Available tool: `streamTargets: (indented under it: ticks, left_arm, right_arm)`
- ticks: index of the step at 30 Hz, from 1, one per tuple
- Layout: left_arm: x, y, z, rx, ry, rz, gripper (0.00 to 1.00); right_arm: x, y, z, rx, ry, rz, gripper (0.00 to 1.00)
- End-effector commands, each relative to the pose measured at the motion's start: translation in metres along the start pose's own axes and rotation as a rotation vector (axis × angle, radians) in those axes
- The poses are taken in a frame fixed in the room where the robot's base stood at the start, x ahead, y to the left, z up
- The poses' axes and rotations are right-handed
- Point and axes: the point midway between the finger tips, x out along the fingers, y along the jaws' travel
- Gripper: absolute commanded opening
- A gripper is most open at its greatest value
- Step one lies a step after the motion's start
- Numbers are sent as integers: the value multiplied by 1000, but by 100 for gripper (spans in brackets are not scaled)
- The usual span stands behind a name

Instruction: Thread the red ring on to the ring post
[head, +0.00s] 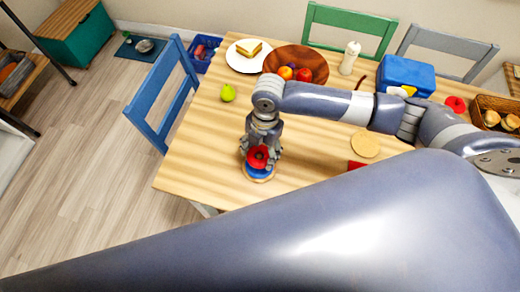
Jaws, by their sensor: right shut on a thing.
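My right gripper (260,150) points down near the front left of the wooden table and is shut on the red ring (257,159). The ring post stands right below it; its round wooden base (259,179) and a blue ring (258,172) on it show. The red ring is just above or at the blue ring. The gripper and ring hide the peg, so I cannot tell whether the red ring is around it. My left gripper is not in view.
A blue chair (160,92) stands at the left edge. My large arm link covers the foreground.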

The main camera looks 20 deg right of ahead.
Motion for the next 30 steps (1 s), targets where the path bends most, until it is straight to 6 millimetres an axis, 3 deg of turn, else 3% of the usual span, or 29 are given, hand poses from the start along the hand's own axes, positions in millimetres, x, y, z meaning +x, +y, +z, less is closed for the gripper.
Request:
streamTargets:
  ticks: [30]
  left_arm:
    - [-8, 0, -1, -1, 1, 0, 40]
  right_arm:
    - [0, 0, 0, 0, -1, -1, 44]
